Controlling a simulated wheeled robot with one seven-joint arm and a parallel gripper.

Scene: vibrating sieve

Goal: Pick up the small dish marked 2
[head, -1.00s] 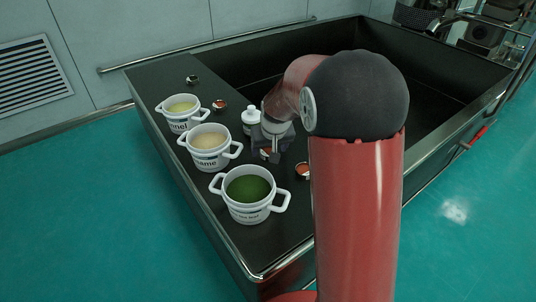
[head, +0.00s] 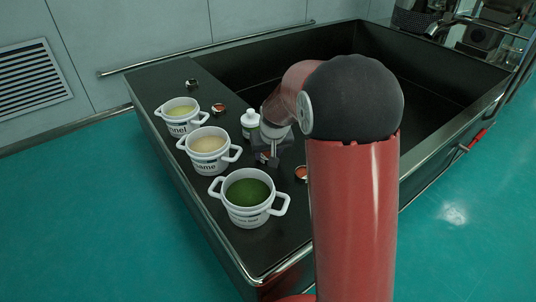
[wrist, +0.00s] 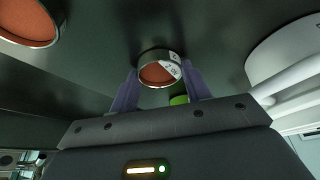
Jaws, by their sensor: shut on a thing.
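A small metal-rimmed dish (wrist: 158,72) with orange-red contents sits between my fingertips in the wrist view. A white label with dark marks is on its side, but I cannot read the number surely. My gripper (wrist: 161,84) is shut on this dish, one finger on each side. In the head view my gripper (head: 267,155) is low over the black counter, right of the middle pot, and mostly covers the dish. I cannot tell whether the dish touches the counter.
Three white two-handled pots (head: 247,217) stand in a row at left. A white bottle (head: 250,120) is close behind my gripper. Other small dishes stand at right (head: 301,174) and farther back (head: 218,109). A deep black basin (head: 300,55) lies behind.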

